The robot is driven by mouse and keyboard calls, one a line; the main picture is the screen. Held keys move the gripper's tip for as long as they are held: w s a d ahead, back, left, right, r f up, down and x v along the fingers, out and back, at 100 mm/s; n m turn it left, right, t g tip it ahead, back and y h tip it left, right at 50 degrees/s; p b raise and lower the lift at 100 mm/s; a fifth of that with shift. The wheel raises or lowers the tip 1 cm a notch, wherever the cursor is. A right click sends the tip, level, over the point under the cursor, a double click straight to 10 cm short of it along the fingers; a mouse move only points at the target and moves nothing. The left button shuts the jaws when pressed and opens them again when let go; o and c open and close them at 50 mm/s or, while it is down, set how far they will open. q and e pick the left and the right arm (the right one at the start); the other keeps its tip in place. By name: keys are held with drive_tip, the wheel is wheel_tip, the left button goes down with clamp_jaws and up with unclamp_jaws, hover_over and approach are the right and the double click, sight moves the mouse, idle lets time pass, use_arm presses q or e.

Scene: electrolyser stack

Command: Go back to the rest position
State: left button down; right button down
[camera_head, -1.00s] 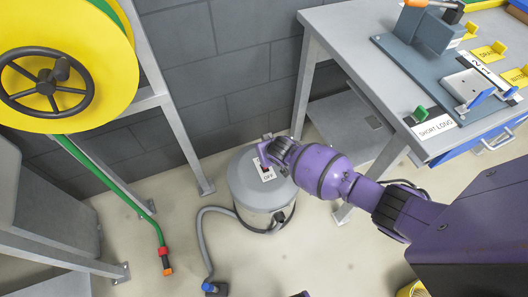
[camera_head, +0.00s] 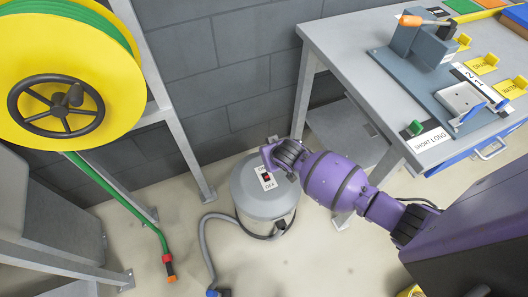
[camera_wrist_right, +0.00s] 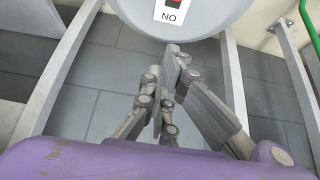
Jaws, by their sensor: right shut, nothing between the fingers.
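My right arm enters the head view from the right. Its gripper (camera_head: 270,158) is over the back of a grey canister (camera_head: 262,207) on the floor. The right wrist view shows its fingers (camera_wrist_right: 175,62) shut and empty, pointing toward the canister (camera_wrist_right: 205,22), apart from it as far as I can tell. The canister's top carries a white label (camera_head: 265,178) with a red switch; the label also shows in the right wrist view (camera_wrist_right: 172,14). My left gripper is in neither view.
A grey workbench (camera_head: 345,45) with labelled fixtures stands at the right. A yellow reel (camera_head: 115,75) with a green hose (camera_head: 120,200) hangs on a frame at the left. A grey hose (camera_head: 203,245) runs from the canister across the floor. A grey wall (camera_head: 225,60) closes the back.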

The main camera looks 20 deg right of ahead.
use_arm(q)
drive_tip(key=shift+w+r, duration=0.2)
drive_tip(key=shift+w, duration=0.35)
